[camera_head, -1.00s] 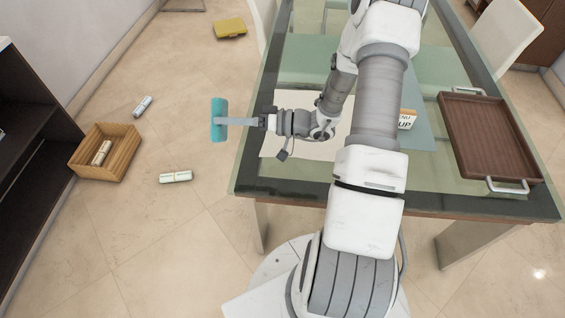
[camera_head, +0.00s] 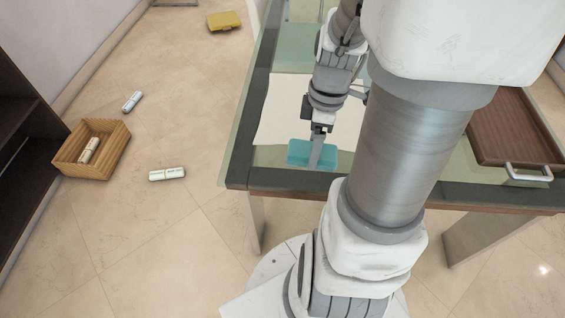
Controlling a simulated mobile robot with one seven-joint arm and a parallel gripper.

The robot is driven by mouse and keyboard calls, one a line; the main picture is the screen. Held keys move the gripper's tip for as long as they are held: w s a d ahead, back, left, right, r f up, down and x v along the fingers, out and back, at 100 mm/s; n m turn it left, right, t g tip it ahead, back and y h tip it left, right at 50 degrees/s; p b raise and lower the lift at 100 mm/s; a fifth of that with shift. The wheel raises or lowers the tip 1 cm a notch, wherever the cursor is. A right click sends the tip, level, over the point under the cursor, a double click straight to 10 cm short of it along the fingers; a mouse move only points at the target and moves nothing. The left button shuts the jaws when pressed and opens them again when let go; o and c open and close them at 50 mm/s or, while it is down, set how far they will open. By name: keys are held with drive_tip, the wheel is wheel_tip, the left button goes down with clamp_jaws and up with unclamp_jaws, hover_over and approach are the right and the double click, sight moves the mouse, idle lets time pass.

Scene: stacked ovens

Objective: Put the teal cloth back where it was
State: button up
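The teal cloth (camera_head: 298,153) is a small flat block shape in the head view. It is at the near left part of the glass table (camera_head: 238,184), by the front edge of a white sheet. My gripper (camera_head: 316,158) points down toward the front edge of the table, with its fingers against the cloth. The fingers look closed on the cloth's middle. I cannot tell whether the cloth touches the tabletop or hangs just above it.
A white sheet (camera_head: 275,112) lies on the table. A brown tray (camera_head: 512,130) sits at the right. On the floor at left are a wooden box (camera_head: 113,160) holding a rolled item, two loose rolled items (camera_head: 167,174) (camera_head: 132,101), and a yellow object (camera_head: 224,21).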

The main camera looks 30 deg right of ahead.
drive_tip(key=shift+s+d+r+h+b, duration=0.15)
drive_tip(key=shift+d+h, duration=0.15)
drive_tip(key=shift+d, duration=0.35)
drive_tip(key=shift+s+d+r+h+b, duration=0.15)
drive_tip(key=shift+d+h, duration=0.15)
drive_tip(key=shift+d, duration=0.3)
drive_tip(key=shift+w+f, duration=0.25)
drive_tip(key=shift+w, duration=0.05)
drive_tip(key=w+a+f+b, duration=0.1)
drive_tip(key=w+f, duration=0.1)
drive_tip(key=w, duration=0.1)
drive_tip(key=w+a+f+b, duration=0.1)
drive_tip(key=w+a+f, duration=0.1)
drive_tip(key=w, duration=0.1)
drive_tip(key=w+a+f+b, duration=0.1)
drive_tip(key=w+f, duration=0.1)
drive_tip(key=w, duration=0.1)
drive_tip(key=shift+w+a+f, duration=0.25)
drive_tip(key=shift+w+a, duration=0.15)
wheel_tip(320, 180, down, 4)
drive_tip(key=shift+b, duration=0.95)
drive_tip(key=shift+r, duration=0.1)
drive_tip(key=o, duration=1)
